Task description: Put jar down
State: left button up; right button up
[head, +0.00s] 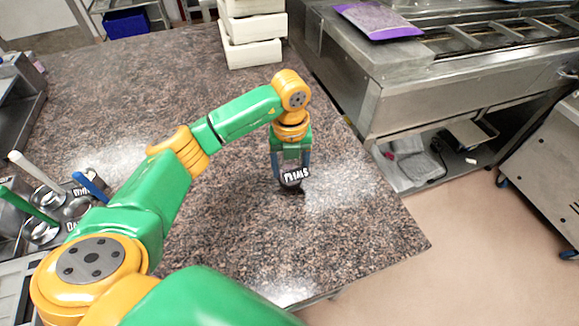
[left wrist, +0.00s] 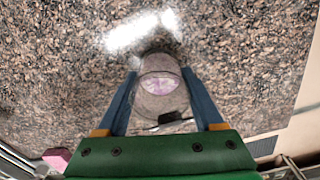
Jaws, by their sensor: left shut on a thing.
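The jar (head: 292,175) has a dark label with white lettering and is near the right side of the speckled stone counter (head: 345,225) in the head view. My left gripper (head: 291,184) points down and is shut on the jar, one blue finger on each side. In the left wrist view the jar (left wrist: 160,88) looks clear and round, between the two blue fingers. A dark shadow lies close under it; I cannot tell if its base touches the counter. My right gripper is not in view.
Stacked white boxes (head: 252,53) stand at the counter's back. Ladles with a white handle (head: 38,171) and a green handle (head: 27,204) are at the left. A steel unit (head: 400,95) with a purple packet (head: 377,20) is beyond the right edge. The counter around the jar is clear.

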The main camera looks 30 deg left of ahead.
pick_arm(q)
jog(key=shift+s+f, duration=0.15)
jog(key=shift+f, duration=0.3)
jog(key=shift+d+f, duration=0.1)
jog(key=shift+f, duration=0.45)
jog(key=o, duration=1.4)
jog(key=shift+r, duration=0.1)
jog(key=shift+o, duration=0.2)
jog(key=shift+r, duration=0.45)
notch_tip(320, 180, up, 6)
jog(key=shift+f+b, duration=0.2)
jog(key=shift+b, duration=0.8)
notch_tip(320, 180, up, 6)
jog(key=shift+f+p, duration=0.1)
jog(key=shift+p, duration=0.25)
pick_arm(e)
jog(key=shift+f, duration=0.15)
